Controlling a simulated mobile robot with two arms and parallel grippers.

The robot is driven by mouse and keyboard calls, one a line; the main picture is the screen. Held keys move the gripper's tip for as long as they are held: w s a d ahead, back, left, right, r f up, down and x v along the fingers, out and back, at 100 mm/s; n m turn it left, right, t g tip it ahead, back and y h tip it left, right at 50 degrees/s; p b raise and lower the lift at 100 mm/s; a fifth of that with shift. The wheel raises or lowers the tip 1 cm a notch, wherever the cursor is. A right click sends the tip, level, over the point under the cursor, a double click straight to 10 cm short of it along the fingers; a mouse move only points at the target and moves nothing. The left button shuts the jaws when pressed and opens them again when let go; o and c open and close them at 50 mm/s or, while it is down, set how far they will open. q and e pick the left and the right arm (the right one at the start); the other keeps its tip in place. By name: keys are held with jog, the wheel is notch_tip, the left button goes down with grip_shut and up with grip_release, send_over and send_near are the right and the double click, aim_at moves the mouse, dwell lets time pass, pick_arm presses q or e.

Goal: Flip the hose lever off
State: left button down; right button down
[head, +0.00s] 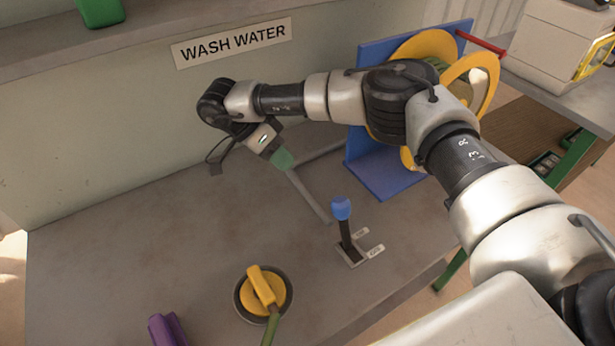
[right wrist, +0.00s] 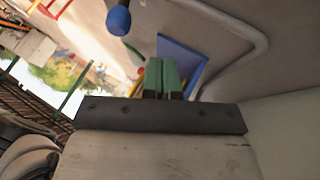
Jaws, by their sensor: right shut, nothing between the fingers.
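The lever (head: 344,233) has a black stem and a blue knob (head: 341,208). It stands nearly upright, leaning slightly left, in a small plate on the grey bench. Two small white tags (head: 375,251) lie beside its base; their lettering is too small to read. The blue knob also shows at the top of the right wrist view (right wrist: 118,21). My right gripper (head: 283,159) has green fingertips, which are shut and empty in the right wrist view (right wrist: 163,76). It is up and left of the knob, apart from it. My left gripper is not in view.
A grey pipe (head: 308,193) runs behind the lever. A yellow reel on a blue stand (head: 385,180) is at the back right. A yellow handle (head: 262,286) on a dark round base and a purple object (head: 165,330) are at the front. The bench's left side is clear.

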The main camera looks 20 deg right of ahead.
aim_at(344, 226)
jog(key=s+d+f+p, duration=0.3)
jog(key=s+d+f, duration=0.3)
jog(key=s, duration=0.1)
jog(key=shift+d+f+p, duration=0.2)
jog(key=shift+f+p, duration=0.05)
jog(key=shift+p, duration=0.05)
